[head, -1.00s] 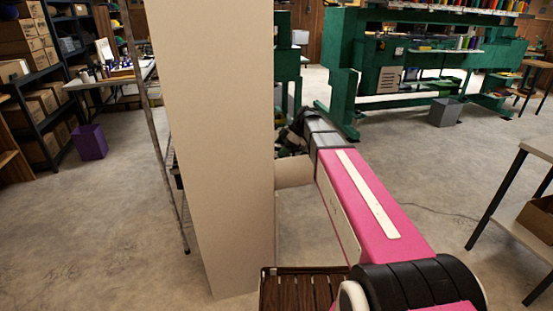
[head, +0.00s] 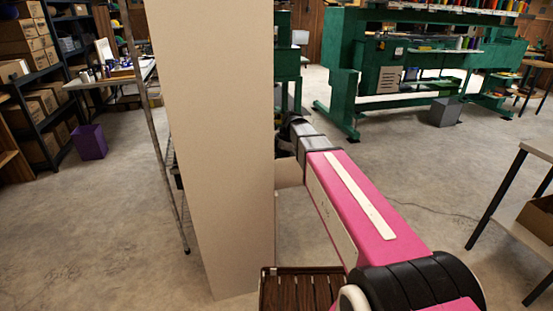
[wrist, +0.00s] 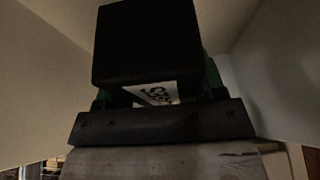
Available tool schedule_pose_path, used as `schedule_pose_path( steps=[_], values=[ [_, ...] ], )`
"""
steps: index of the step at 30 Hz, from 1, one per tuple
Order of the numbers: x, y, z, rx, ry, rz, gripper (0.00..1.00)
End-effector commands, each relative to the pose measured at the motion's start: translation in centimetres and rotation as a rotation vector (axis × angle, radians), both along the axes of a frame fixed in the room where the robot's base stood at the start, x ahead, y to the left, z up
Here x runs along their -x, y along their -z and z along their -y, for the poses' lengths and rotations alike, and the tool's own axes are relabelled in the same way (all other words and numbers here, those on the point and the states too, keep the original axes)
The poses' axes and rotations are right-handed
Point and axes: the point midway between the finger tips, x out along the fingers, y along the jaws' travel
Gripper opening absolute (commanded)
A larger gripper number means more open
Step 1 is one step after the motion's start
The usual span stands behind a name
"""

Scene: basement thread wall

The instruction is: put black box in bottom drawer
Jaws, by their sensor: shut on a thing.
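The black box (wrist: 146,42) fills the upper middle of the wrist view, with a white printed label (wrist: 158,94) on its near lower face. My gripper (wrist: 157,90) is shut on it, with green finger parts showing at both sides of the box. Pale beige walls rise to the left and right of the box in that view. In the head view my arm reaches behind the right edge of a tall beige panel (head: 215,150), which hides my gripper and the box. I cannot make out the bottom drawer clearly in either view.
A beige board edge (head: 290,172) shows low beside the tall panel. A brown slatted surface (head: 303,290) is near the front. A table (head: 540,150) stands at right, and green machines (head: 420,60) stand behind. The floor between is mostly clear.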

Motion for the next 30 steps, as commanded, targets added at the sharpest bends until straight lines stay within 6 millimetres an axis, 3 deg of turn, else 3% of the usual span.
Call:
schedule_pose_path(
  steps=[25,26,27,30],
  values=[
    [0.0,1.3,0.0,-0.001,-0.001,-0.001,0.29],
    [0.0,1.3,0.0,-0.001,0.000,-0.001,0.73],
    [0.0,1.2,0.0,-0.001,0.000,-0.001,0.86],
    [0.0,1.2,0.0,-0.001,0.000,0.000,0.89]
  ],
)
